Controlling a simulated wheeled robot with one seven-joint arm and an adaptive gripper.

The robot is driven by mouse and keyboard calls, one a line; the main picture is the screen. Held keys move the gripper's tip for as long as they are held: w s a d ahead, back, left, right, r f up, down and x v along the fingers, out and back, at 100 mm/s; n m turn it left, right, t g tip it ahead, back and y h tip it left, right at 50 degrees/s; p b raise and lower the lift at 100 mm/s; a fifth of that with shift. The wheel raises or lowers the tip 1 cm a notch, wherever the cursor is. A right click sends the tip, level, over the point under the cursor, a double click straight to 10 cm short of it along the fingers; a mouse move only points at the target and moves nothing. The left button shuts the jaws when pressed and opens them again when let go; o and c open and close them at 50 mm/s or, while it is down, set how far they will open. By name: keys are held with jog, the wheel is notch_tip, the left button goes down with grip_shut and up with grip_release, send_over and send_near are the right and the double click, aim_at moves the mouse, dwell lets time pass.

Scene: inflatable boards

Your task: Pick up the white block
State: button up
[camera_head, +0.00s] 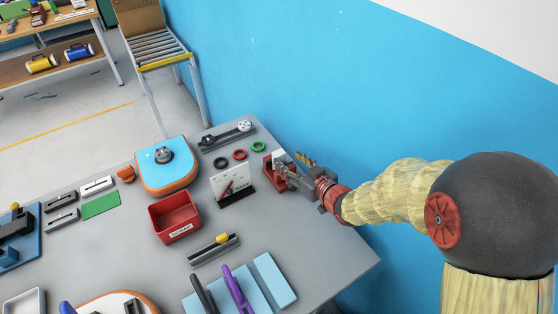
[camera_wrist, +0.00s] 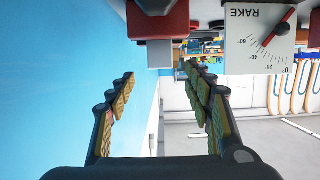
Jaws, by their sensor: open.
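A white block (camera_head: 278,155) sits at the top of a small red vise-like holder (camera_head: 270,172) near the back right edge of the table. In the wrist view, which looks upside down, a pale block (camera_wrist: 159,54) shows just beyond my fingertips, against the red holder (camera_wrist: 160,24). My gripper (camera_head: 293,168) is at the holder's right side, its fingers pointing toward the block. In the wrist view my gripper (camera_wrist: 160,76) has its two fingers apart with nothing between them. The block lies roughly in line with the gap. I cannot tell the exact distance.
A white dial card marked RAKE (camera_head: 232,184) stands just left of the holder; it also shows in the wrist view (camera_wrist: 259,38). Black, red and green rings (camera_head: 240,154) lie behind it. A red bin (camera_head: 175,217) stands farther left. The blue wall (camera_head: 330,110) is close behind.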

aim_at(281, 157)
jog(key=b+x, duration=0.1)
jog(key=x, duration=0.2)
jog(key=f+b+x, duration=0.1)
jog(key=b+x, duration=0.1)
jog(key=x, duration=0.2)
jog(key=shift+s, duration=0.2)
jog(key=shift+w+a, duration=0.15)
jog(key=shift+w, duration=0.2)
jog(key=shift+r, duration=0.1)
jog(key=c, duration=0.4)
jog(key=c, duration=0.9)
